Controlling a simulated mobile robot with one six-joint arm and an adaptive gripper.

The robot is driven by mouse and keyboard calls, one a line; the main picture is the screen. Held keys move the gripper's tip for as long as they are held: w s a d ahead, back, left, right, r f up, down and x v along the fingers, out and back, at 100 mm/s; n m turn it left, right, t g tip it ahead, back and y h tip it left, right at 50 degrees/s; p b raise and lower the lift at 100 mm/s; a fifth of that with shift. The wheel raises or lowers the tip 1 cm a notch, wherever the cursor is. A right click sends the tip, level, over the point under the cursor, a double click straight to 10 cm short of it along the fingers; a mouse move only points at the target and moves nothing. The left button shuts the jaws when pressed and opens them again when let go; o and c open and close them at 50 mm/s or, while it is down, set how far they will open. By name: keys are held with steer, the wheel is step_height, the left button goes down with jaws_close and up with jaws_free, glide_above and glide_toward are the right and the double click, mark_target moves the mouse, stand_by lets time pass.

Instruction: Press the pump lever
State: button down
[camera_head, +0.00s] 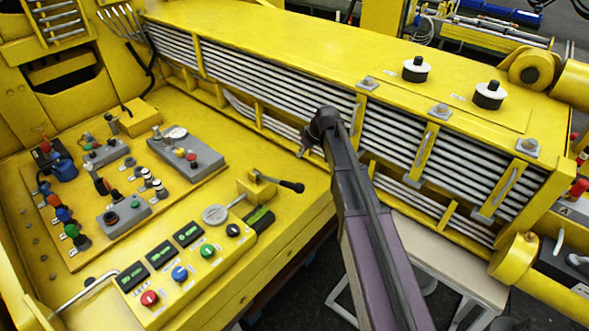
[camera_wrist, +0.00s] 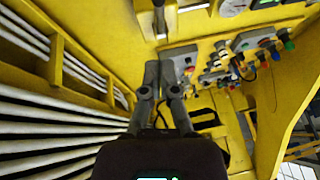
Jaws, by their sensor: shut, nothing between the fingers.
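A lever with a black handle (camera_head: 283,184) sticks out to the right from a yellow block at the right edge of the yellow control panel. I take it to be the pump lever, though no label can be read. In the wrist view a dark handle (camera_wrist: 159,16) shows at the top, likely the same lever. My gripper (camera_wrist: 160,66) is shut and empty, its fingers pointing toward that handle with a gap between. In the head view my arm's end is above and right of the lever, and the fingers are mostly hidden.
A long yellow boom with grey pipes (camera_head: 270,88) runs along the back, close to my arm. Colored buttons (camera_head: 180,273), a grey gauge box (camera_head: 187,152) and several knobs crowd the panel. A pale table (camera_head: 452,262) stands below.

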steer(key=shift+f, duration=0.2)
steer(key=b, duration=0.9)
glide_toward(278, 181)
steer(key=shift+s+d+f+b, duration=0.15)
steer(key=shift+s+f+b, duration=0.05)
steer(key=shift+f+b, duration=0.45)
steer(key=shift+s+d+f+b, duration=0.25)
steer(key=shift+f+b, duration=0.25)
steer(key=shift+f, duration=0.2)
steer(key=shift+s+d+f+b, duration=0.1)
steer(key=shift+s+f+b, duration=0.1)
steer(key=shift+f+b, duration=0.45)
